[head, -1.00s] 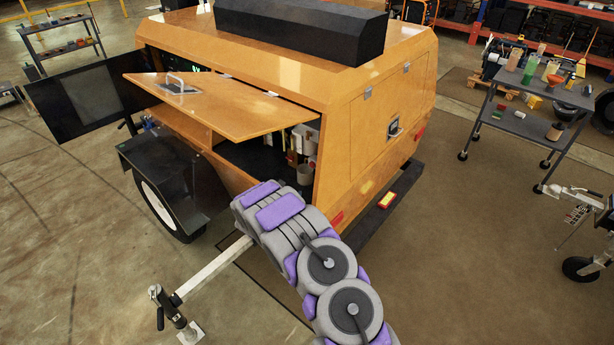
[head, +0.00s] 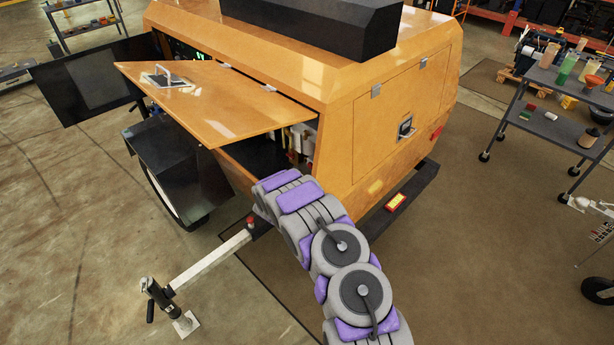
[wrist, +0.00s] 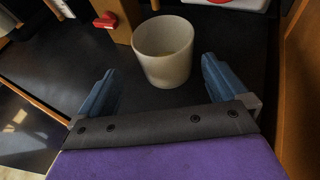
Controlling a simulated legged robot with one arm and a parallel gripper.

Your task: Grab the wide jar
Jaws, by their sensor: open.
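The wide jar (wrist: 165,62) is a pale, off-white open-topped cup. In the wrist view it stands upright on a dark floor inside the orange cabinet, just ahead of my gripper. My gripper (wrist: 158,82) is open, with one blue-grey finger on each side of the view. The jar's near end sits roughly between the fingertips, and nothing is held. Whether a finger touches it I cannot tell. In the head view my arm hides the gripper and the jar.
The orange light tower body (head: 385,125) has a raised door panel (head: 215,103) above the opening. In the wrist view a brown block (wrist: 118,18) with a red piece stands behind and left of the jar, and an orange wall (wrist: 302,90) rises close on the right.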

